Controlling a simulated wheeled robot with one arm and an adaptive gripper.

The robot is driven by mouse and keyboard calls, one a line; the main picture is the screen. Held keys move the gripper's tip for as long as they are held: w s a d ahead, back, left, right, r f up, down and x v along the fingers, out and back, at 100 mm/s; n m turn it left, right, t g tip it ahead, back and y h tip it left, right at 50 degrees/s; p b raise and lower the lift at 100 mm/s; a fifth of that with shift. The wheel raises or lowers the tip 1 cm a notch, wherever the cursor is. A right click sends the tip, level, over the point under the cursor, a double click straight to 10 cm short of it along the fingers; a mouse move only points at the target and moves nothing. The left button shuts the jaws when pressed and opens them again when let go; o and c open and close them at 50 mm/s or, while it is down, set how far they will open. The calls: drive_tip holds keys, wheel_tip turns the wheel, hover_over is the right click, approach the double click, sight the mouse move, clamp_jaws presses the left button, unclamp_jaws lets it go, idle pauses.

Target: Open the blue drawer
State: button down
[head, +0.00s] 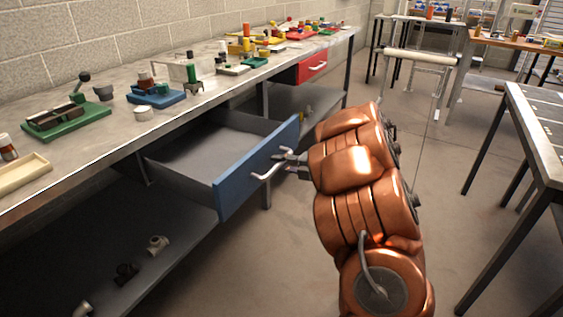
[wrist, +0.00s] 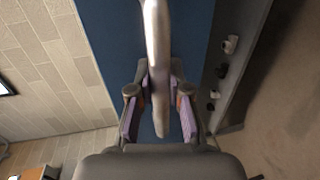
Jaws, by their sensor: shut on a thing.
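The blue drawer (head: 257,168) stands pulled well out from under the workbench in the head view, and its grey inside looks empty. Its pale bar handle (head: 268,171) is on the blue front. My gripper (head: 282,160) is at the handle's far end. In the wrist view my gripper (wrist: 158,105) has its two fingers on either side of the handle (wrist: 157,50), shut on it. The blue front (wrist: 112,45) fills the middle behind it.
The workbench (head: 218,88) carries several tools and parts. A red drawer (head: 312,66) sits shut farther along. A lower shelf (head: 170,240) holds several pipe fittings. Another table (head: 540,125) stands at the right, with open floor (head: 450,220) between.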

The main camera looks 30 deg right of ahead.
drive_tip(key=c, duration=1.1)
unclamp_jaws()
drive_tip(key=v, duration=1.2)
drive_tip(key=shift+f, duration=0.1)
